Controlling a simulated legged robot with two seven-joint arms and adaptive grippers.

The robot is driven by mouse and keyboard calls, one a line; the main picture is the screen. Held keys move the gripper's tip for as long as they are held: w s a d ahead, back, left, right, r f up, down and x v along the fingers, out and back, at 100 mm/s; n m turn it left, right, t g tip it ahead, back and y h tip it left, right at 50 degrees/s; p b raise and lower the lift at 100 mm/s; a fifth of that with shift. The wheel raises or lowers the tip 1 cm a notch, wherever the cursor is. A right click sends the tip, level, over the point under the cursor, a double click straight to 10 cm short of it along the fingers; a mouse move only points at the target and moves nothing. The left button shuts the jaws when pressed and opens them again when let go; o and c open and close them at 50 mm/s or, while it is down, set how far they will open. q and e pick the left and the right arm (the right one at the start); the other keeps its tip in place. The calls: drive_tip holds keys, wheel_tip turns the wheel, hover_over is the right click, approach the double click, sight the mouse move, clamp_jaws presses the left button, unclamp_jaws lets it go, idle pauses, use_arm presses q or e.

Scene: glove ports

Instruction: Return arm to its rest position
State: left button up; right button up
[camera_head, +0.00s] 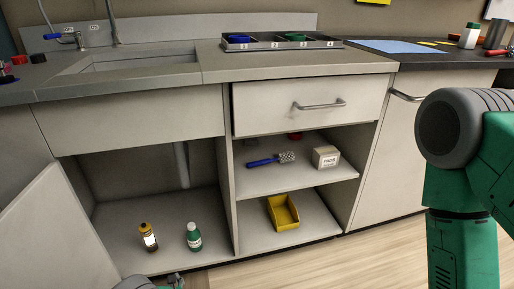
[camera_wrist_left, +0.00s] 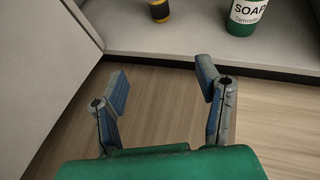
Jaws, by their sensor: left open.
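My left gripper (camera_wrist_left: 162,82) is open and empty in the left wrist view, above the wooden floor just in front of the cabinet. In the head view only a small part of it shows at the bottom edge. A green soap bottle (camera_head: 193,237) stands upright on the cabinet floor, and its lower part shows in the left wrist view (camera_wrist_left: 247,14). A brown-yellow bottle (camera_head: 148,237) stands to its left, also partly visible in the left wrist view (camera_wrist_left: 160,10). Both are beyond the fingers, apart from them. My right arm shows at the right; its gripper is out of view.
An open cabinet door (camera_head: 52,222) stands left of my left gripper. The middle shelf (camera_head: 310,176) holds a blue-handled brush (camera_head: 270,160) and a pale box (camera_head: 326,157). A yellow bin (camera_head: 283,213) sits below. A closed drawer (camera_head: 270,106) is above. The floor (camera_head: 300,262) in front is clear.

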use_arm(q)
drive_tip(key=s+a+f+n+g, duration=0.2)
drive_tip(key=s+a+n+g, duration=0.7)
drive_tip(key=s, duration=0.6)
drive_tip(key=s+d+r+n+g+h, duration=0.2)
drive_tip(key=s+n, duration=0.2)
drive_tip(key=s, duration=0.3)
drive_tip(key=s+d+r+n+g+h, duration=0.2)
drive_tip(key=s+r+n+h, duration=0.1)
drive_tip(key=s, duration=0.3)
drive_tip(key=s+d+r+n+h, duration=0.3)
drive_tip(key=s+d+r+n, duration=0.1)
drive_tip(key=d+r+n, duration=0.3)
wheel_tip(320, 180, up, 26)
drive_tip(key=s+n+t+p, duration=0.1)
drive_tip(key=n+t+p, duration=0.2)
drive_tip(key=p, duration=1.3)
drive_tip(key=shift+s+d+f+n+p, duration=0.2)
drive_tip(key=shift+s+d+n+p, duration=0.2)
drive_tip(key=shift+n, duration=0.7)
use_arm(e)
wheel_tip(320, 180, up, 17)
drive_tip(key=shift+d+f, duration=0.15)
drive_tip(key=shift+d, duration=0.1)
